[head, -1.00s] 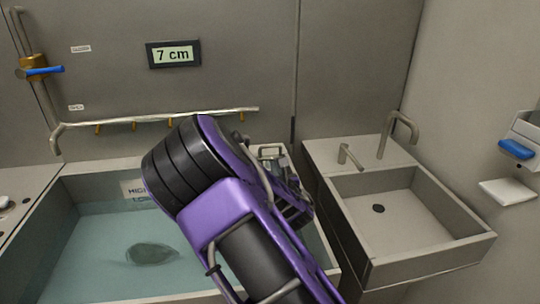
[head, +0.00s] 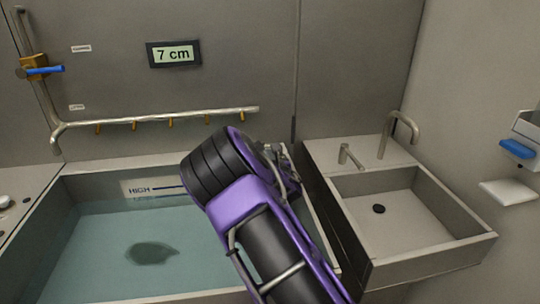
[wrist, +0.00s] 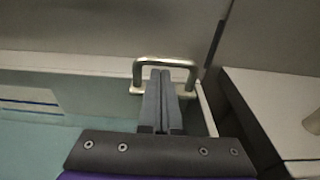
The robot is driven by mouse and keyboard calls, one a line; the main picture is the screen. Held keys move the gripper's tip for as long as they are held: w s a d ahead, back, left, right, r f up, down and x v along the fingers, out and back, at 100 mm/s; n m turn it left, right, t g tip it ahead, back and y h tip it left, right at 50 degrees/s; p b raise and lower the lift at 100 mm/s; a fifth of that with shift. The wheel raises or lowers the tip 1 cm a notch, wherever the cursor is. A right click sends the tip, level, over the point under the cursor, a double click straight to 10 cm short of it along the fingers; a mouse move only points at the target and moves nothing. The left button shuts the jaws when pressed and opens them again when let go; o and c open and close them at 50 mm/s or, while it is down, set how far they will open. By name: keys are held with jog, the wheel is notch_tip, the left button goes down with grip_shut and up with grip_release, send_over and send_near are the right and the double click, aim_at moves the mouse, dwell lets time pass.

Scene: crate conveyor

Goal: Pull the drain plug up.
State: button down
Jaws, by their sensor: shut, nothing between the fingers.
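A metal loop handle (wrist: 165,63) stands at the tub's back right rim in the wrist view. I cannot tell whether it belongs to the drain plug. My gripper (wrist: 161,74) is shut and empty, its two dark fingers side by side. The fingertips overlap the handle's opening in the picture; I cannot tell whether they touch it. In the head view my arm hides most of the gripper and the handle. A dark oval (head: 152,253) shows under the water in the tub; I cannot tell whether it is the drain or plug.
The tub (head: 120,165) holds water, with a HIGH level mark (head: 140,188) on its back wall. A display (head: 173,54) reads 7 cm. A blue-handled valve (head: 42,70) is at the upper left. A small sink (head: 415,225) with a tap stands right of the tub.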

notch_tip(320, 180, up, 5)
jog(key=shift+f+p, duration=0.1)
jog(key=shift+p, duration=0.4)
